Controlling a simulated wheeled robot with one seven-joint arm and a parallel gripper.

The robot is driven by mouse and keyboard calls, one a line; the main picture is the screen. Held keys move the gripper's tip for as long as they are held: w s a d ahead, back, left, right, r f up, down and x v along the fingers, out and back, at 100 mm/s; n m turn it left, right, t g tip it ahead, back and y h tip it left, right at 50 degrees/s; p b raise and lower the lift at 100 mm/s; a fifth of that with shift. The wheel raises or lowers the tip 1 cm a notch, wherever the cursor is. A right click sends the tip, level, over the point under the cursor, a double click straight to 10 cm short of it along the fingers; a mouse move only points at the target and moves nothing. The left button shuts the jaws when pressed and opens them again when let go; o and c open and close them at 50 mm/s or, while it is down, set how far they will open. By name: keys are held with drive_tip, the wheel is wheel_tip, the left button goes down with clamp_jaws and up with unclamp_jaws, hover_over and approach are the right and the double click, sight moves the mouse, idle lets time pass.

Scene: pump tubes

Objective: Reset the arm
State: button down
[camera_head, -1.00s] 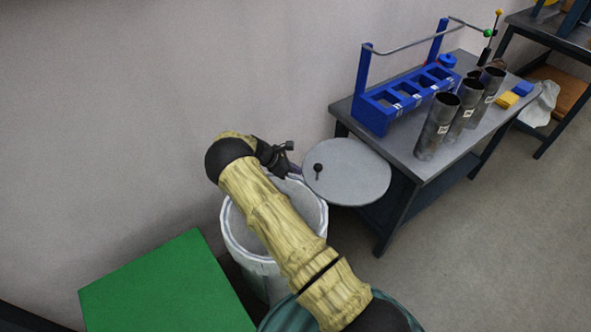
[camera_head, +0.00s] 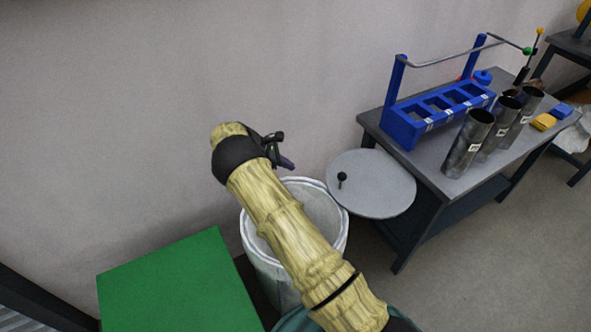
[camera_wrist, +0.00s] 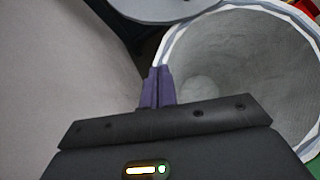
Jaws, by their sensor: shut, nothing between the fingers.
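My gripper (camera_head: 286,163) is at the end of my raised yellow arm, in front of the wall and above the back rim of the white bin in the head view. In the wrist view my gripper (camera_wrist: 157,72) shows its two purple fingers pressed together with nothing between them. The wrist view looks down past the fingers at the bin's rim and its inside.
The white bin (camera_head: 246,235) stands below my arm, its round grey lid (camera_head: 372,186) beside it. A green surface (camera_head: 175,285) lies at the left. At the right, a grey table (camera_head: 420,160) carries a blue rack (camera_head: 409,130) and metal tubes (camera_head: 467,145).

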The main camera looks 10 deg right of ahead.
drive_tip(key=shift+w+a, duration=0.2)
drive_tip(key=shift+d, duration=0.1)
drive_tip(key=s+d+r+m+y, duration=0.55)
drive_tip(key=s+r+m, duration=0.4)
drive_tip(key=s, duration=0.25)
drive_tip(key=s+a+r+m+t+y, duration=0.15)
drive_tip(key=s+r+m, duration=0.25)
drive_tip(key=s, duration=0.6)
drive_tip(key=s+r+m+t+y, duration=0.1)
drive_tip(key=s+r+m+y, duration=0.2)
drive_tip(key=s, duration=0.7)
wheel_tip(320, 180, up, 16)
drive_tip(key=m+h+p, duration=0.1)
drive_tip(key=p, duration=1.5)
drive_tip(key=shift+s+r, duration=0.15)
drive_tip(key=shift+r, duration=0.05)
